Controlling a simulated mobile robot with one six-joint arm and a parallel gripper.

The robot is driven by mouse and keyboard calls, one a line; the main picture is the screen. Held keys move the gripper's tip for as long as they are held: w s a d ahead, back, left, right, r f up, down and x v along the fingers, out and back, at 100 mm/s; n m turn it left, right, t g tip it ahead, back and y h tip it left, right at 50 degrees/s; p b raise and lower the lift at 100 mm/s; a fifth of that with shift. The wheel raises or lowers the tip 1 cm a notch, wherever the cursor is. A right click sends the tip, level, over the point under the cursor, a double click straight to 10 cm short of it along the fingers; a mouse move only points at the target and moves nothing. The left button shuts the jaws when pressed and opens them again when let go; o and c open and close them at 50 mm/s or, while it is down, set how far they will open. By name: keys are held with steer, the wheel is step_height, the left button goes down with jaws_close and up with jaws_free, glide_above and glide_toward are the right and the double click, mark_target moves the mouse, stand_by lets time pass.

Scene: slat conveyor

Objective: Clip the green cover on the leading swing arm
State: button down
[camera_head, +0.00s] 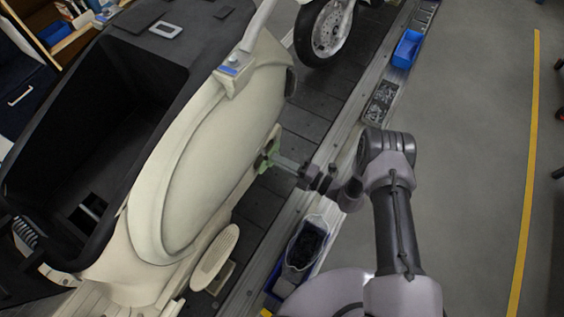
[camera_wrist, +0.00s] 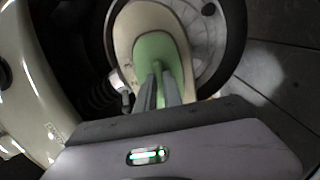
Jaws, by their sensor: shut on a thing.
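The green cover (camera_wrist: 150,47) is a rounded pale green piece held in my gripper (camera_wrist: 163,68). In the wrist view it lies over a cream swing arm (camera_wrist: 122,27), whose rim shows around it. I cannot tell whether it touches the arm or is clipped on. The fingers are shut on the cover, and their tips hide part of it. In the head view my gripper (camera_head: 277,161) reaches left to the side of a cream scooter body (camera_head: 205,150). Only a small part of the green cover (camera_head: 265,164) shows there.
A wheel (camera_wrist: 211,75) and a dark spring (camera_wrist: 100,94) are close around the swing arm. The slat conveyor (camera_head: 318,110) runs under the scooter, with another wheel (camera_head: 322,30) farther along. A blue bin (camera_head: 407,48) sits on its edge. The grey floor at right is open.

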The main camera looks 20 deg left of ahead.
steer(key=shift+a+b, duration=0.35)
steer(key=shift+a, duration=0.45)
steer(key=shift+w+a, duration=0.1)
steer(key=shift+a, duration=0.05)
stand_by(0.4)
steer(key=c, duration=1.4)
jaws_free()
